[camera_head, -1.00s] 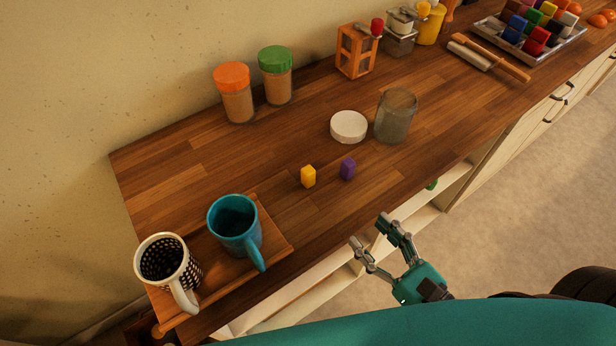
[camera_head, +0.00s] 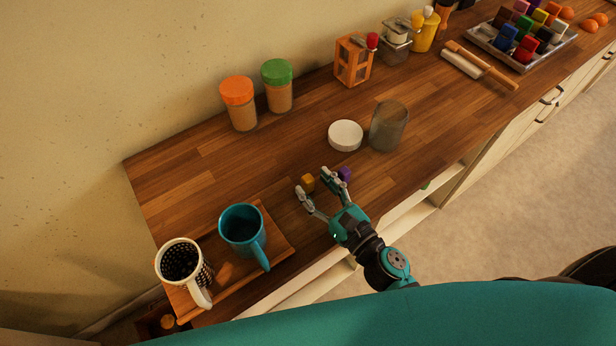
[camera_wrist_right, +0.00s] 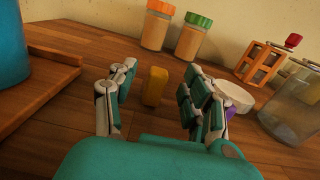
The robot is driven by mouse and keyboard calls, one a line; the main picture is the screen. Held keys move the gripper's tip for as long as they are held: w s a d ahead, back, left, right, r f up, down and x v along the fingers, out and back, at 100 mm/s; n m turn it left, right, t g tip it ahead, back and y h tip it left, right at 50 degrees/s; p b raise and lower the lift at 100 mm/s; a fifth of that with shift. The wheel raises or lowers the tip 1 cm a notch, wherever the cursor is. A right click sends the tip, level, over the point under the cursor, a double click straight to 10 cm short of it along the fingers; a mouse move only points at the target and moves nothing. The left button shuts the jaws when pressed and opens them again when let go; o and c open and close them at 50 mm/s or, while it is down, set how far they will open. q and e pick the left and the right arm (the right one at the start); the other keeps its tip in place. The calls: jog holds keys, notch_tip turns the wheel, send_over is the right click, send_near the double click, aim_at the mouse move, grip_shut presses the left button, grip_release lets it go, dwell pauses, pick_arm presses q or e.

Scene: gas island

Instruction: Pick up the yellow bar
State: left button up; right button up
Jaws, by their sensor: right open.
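The yellow bar (camera_head: 308,183) is a small upright block on the wooden counter. In the right wrist view the yellow bar (camera_wrist_right: 155,86) stands between the two fingers, slightly beyond their tips, with a gap on each side. My right gripper (camera_head: 312,183) is open and low over the counter, its fingers pointing at the bar. It also shows in the right wrist view (camera_wrist_right: 157,85). A purple block (camera_head: 344,174) stands just right of the right finger; in the wrist view the purple block (camera_wrist_right: 238,97) is partly hidden behind that finger. My left gripper is not in view.
A teal mug (camera_head: 242,228) and a dotted mug (camera_head: 181,262) stand on a wooden board (camera_head: 274,238) at left. A white lid (camera_head: 345,135) and a glass jar (camera_head: 389,127) stand behind the blocks. Two jars with orange (camera_head: 237,90) and green (camera_head: 277,71) lids are near the wall.

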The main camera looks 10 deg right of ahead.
aim_at(310, 180)
jog(key=x, duration=0.2)
jog(key=shift+w+a, duration=0.1)
jog(key=shift+w, duration=0.15)
jog(key=shift+s, duration=0.1)
grip_shut()
pick_arm(q)
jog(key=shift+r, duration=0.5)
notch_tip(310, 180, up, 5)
jog(key=p, duration=0.5)
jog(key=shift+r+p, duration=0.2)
jog(key=shift+p, duration=0.15)
pick_arm(e)
notch_tip(310, 180, up, 10)
jog(key=shift+r, duration=0.1)
